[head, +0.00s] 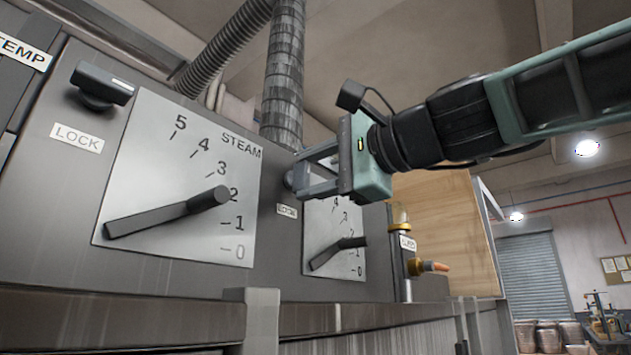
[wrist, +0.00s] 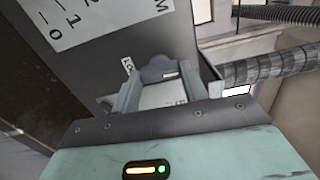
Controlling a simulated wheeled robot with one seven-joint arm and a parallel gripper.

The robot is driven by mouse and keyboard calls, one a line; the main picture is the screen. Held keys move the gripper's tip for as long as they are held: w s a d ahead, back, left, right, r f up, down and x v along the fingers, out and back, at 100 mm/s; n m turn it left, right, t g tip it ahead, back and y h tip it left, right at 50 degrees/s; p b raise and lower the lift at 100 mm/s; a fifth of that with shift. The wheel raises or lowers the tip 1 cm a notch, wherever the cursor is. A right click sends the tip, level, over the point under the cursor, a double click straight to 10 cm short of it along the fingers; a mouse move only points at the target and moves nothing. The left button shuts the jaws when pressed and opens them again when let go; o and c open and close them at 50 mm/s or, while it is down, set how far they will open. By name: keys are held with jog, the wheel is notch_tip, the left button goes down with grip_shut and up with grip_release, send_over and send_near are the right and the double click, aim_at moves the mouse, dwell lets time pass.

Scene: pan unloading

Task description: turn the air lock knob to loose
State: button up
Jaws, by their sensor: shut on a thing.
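My gripper (head: 300,174) reaches in from the right and is shut on a dark knob (head: 289,178) on the grey panel, beside the right-hand dial plate. The fingers hide most of this knob in the head view. In the wrist view, the knob (wrist: 160,72) sits between the two fingers (wrist: 162,88). A small label (head: 287,211) is below it, too small to read surely; in the wrist view the label (wrist: 127,66) begins with "Lo". A similar dark knob (head: 102,86) stands at the upper left, above a LOCK label (head: 77,137).
The large STEAM dial plate (head: 140,190) carries a dark lever (head: 165,214). A smaller dial plate (head: 345,215) with its own lever (head: 337,252) lies just below my gripper. A brass-topped valve (head: 428,266) projects at the panel's right end. Ribbed ducts (head: 284,75) rise behind.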

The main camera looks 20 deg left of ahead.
jog(key=shift+n, duration=0.5)
jog(key=o, duration=1)
jog(key=shift+d, duration=0.1)
jog(key=b+v, duration=0.7)
jog(key=v, duration=1)
jog(key=shift+d, duration=0.1)
